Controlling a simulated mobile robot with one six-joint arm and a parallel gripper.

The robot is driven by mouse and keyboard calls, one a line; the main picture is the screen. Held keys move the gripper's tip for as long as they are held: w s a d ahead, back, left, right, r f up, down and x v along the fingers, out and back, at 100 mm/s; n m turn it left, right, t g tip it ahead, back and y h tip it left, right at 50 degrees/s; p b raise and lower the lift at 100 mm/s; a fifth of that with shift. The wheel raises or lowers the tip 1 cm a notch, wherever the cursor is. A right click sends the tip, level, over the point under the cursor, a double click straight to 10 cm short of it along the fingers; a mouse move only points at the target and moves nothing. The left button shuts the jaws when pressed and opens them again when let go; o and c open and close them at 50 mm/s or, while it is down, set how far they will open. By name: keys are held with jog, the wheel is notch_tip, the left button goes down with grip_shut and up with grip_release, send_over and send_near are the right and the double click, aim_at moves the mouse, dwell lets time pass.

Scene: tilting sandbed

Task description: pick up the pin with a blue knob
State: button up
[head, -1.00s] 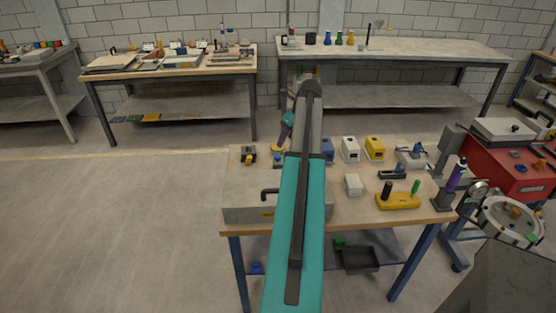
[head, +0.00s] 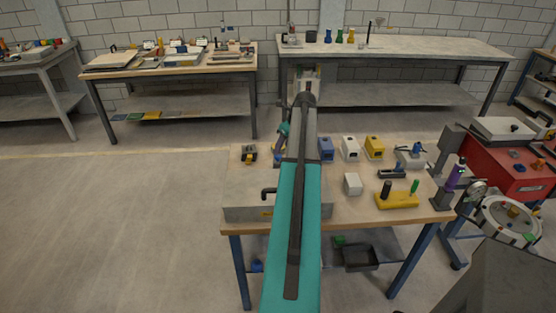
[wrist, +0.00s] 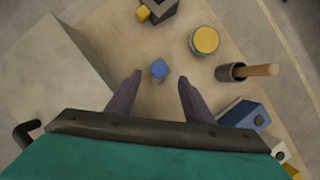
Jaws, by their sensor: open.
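The blue knob (wrist: 159,69) of the pin shows in the wrist view, near the middle, on the tan tabletop. Its shaft is hidden below the knob. My gripper (wrist: 160,77) is open, with one dark finger to the left of the knob and one to the right. Both fingers look clear of it, and the jaws are empty. How high the fingertips are above the table I cannot tell. In the head view my arm hides the pin, and the fingers are not clearly seen.
A grey metal panel (wrist: 62,62) lies left of my gripper. A round yellow-topped piece (wrist: 205,41), a dark holder with a wooden handle (wrist: 232,71) and a blue box (wrist: 246,114) are to the right. A dark block with a yellow knob (wrist: 145,13) lies beyond.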

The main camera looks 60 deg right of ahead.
aim_at(280, 156)
jog(key=shift+p+x, duration=0.85)
jog(key=shift+x, duration=1.6)
grip_shut()
jog(key=shift+r, duration=0.1)
notch_tip(280, 156, up, 10)
jog(key=b, duration=0.2)
jog(key=shift+b, duration=0.35)
jog(key=shift+w+a, duration=0.1)
